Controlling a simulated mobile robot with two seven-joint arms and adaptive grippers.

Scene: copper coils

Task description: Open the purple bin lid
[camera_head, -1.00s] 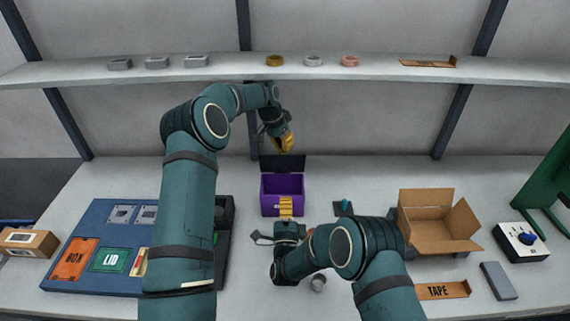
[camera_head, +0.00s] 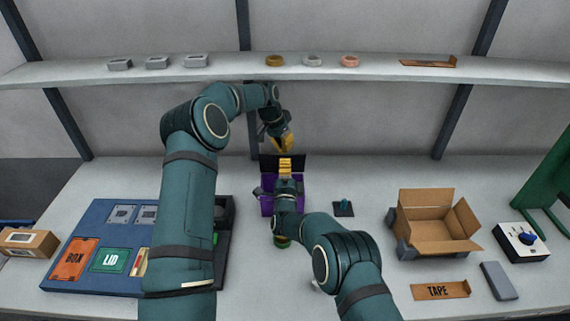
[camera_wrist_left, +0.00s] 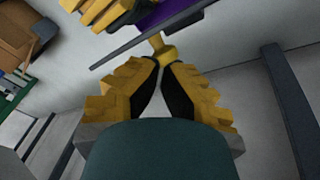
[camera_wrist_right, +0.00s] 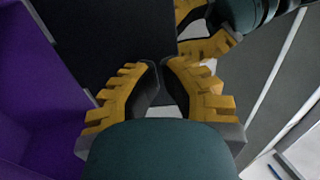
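The purple bin (camera_head: 267,203) stands mid-table, its dark lid (camera_head: 297,162) raised upright at its back edge. In the left wrist view the dark lid (camera_wrist_left: 130,48) is seen nearly edge-on, with a small yellow piece (camera_wrist_left: 166,54) beside it. My left gripper (camera_head: 285,147) is behind the lid's top, fingertips almost together; I cannot tell whether they hold the yellow piece. My right gripper (camera_head: 285,160) reaches over the bin to the lid's front. Its fingertips are close together with nothing visible between them, facing the dark lid (camera_wrist_right: 95,40) in the right wrist view.
An open cardboard box (camera_head: 432,228) and a small dark part (camera_head: 343,208) stand right of the bin. A blue board (camera_head: 80,225) lies left. A shelf (camera_head: 330,72) with small parts runs above the back. My arms cover much of the front.

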